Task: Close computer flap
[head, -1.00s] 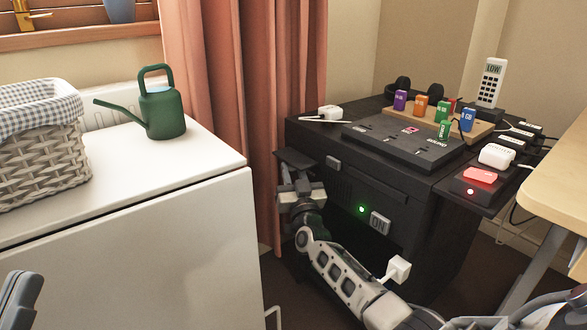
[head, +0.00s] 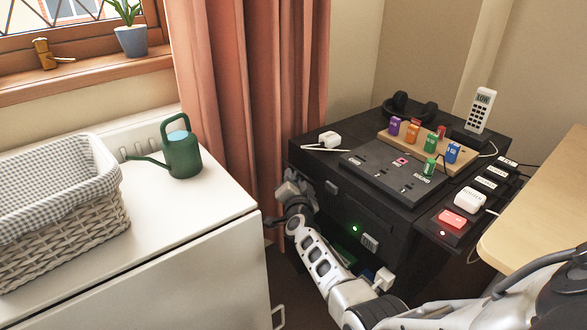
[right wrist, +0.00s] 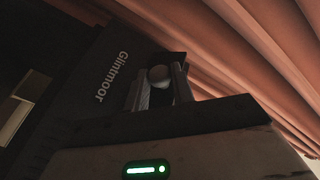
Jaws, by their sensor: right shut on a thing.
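The computer (head: 330,215) is a black cabinet-like box with a green light and an ON button on its front. My right gripper (head: 292,188) is at the left edge of that front, beside the curtain. In the right wrist view its fingers (right wrist: 161,85) are closed on a small round pale piece (right wrist: 160,75), with a dark plate (right wrist: 173,60) behind it, seemingly the computer flap. A dark panel (right wrist: 95,75) lettered "Glintmoor" is beside them. The gripper hides most of the flap in the head view. My left gripper is out of view.
A white cabinet (head: 180,225) with a wicker basket (head: 75,235) and green watering can (head: 182,155) stands at left. A pink curtain (head: 250,100) hangs close to the gripper. A black control board (head: 390,172) and small blocks sit on the computer. A desk (head: 540,200) is at right.

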